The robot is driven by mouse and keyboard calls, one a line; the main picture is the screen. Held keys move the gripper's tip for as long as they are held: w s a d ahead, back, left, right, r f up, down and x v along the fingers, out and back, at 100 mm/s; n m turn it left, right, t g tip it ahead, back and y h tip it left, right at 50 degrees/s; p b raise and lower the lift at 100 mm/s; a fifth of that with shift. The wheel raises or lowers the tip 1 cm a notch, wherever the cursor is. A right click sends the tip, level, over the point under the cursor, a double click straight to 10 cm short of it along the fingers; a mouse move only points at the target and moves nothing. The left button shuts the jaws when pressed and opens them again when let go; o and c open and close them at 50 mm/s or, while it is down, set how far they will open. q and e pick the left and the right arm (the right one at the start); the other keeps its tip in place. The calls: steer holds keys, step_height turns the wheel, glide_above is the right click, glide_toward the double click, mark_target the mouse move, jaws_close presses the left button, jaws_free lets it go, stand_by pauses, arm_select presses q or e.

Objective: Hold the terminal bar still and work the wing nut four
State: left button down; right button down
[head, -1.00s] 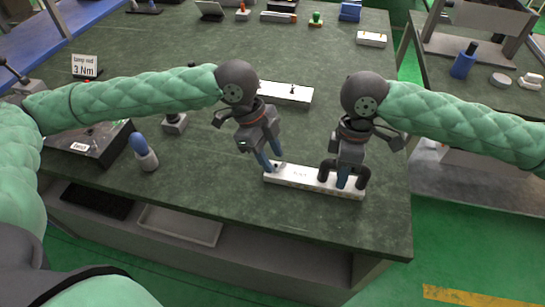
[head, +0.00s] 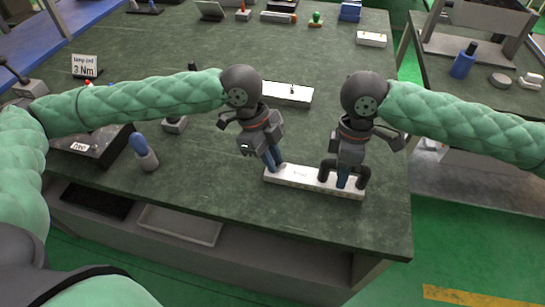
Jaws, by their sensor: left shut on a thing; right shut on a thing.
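The terminal bar (head: 300,179) is a pale, narrow bar lying near the front edge of the green worktop, with small dark marking on its front face. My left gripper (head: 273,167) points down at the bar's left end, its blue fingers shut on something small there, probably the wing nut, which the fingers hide. My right gripper (head: 342,182) points down at the bar's right end, between dark rounded uprights, and is shut on the bar. The exact contact under both sets of fingertips is hidden.
A second white bar (head: 288,93) lies behind my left gripper. A sign reading 3 Nm (head: 85,66) stands behind. The worktop's front right is clear.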

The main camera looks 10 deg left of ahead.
arm_select(q)
steer(key=shift+m, duration=0.6)
steer(key=c, duration=1.3)
jaws_free()
steer(key=shift+c, duration=0.2)
steer(key=v, duration=1.2)
steer(key=shift+w, duration=0.3)
steer(key=shift+d, duration=0.1)
arm_select(e)
steer(key=c, duration=1.1)
jaws_free()
steer(key=shift+c, duration=0.2)
